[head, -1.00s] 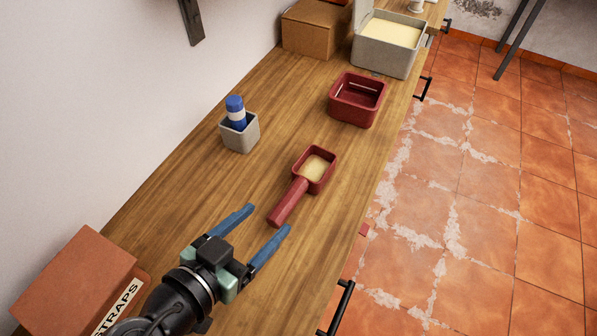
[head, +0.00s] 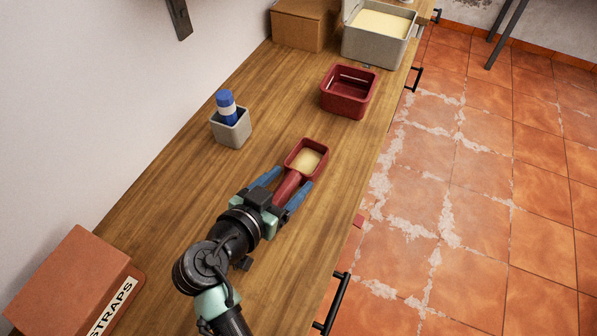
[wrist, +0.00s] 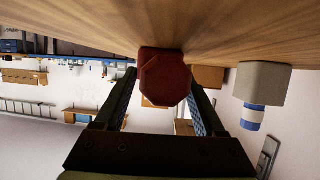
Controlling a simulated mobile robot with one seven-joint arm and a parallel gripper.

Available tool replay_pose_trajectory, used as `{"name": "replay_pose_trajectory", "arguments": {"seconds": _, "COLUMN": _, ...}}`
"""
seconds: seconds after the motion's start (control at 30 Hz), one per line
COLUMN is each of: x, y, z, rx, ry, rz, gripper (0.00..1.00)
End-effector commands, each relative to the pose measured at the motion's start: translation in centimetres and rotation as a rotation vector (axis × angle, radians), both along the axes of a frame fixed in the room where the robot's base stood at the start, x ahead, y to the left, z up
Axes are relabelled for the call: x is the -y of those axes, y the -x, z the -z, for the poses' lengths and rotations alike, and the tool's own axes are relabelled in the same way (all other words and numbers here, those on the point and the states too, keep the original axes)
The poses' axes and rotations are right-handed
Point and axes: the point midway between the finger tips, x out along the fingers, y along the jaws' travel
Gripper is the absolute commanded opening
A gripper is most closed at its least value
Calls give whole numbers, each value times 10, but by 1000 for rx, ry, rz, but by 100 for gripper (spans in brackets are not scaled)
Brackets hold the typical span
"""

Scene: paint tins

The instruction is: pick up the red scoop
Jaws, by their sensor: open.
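The red scoop (head: 308,158) lies on the wooden worktop, its cup holding pale yellow material and its handle (head: 287,187) pointing back toward me. My gripper (head: 286,180) is open, its two blue fingers on either side of the handle. In the wrist view the end of the red handle (wrist: 163,78) sits between the fingers (wrist: 160,103), with a gap visible on each side. The wrist picture is upside down, and most of the cup is hidden there behind the handle.
A grey holder (head: 232,130) with a blue-and-white bottle (head: 226,107) stands left of the scoop. A red bin (head: 348,92) and a grey tub (head: 376,43) stand beyond. A cardboard box (head: 303,25) is at the back, a straps box (head: 70,280) at lower left.

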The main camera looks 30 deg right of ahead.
Motion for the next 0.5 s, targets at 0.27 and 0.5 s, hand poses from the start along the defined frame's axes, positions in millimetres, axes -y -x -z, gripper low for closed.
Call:
{"name": "replay_pose_trajectory", "arguments": {"seconds": 0.27, "x": 0, "y": 0, "z": 0, "rx": 0, "ry": 0, "rz": -1, "gripper": 45}}
{"name": "replay_pose_trajectory", "arguments": {"seconds": 0.5, "x": -1, "y": 0, "z": 0, "rx": 0, "ry": 0, "rz": -1, "gripper": 2}}
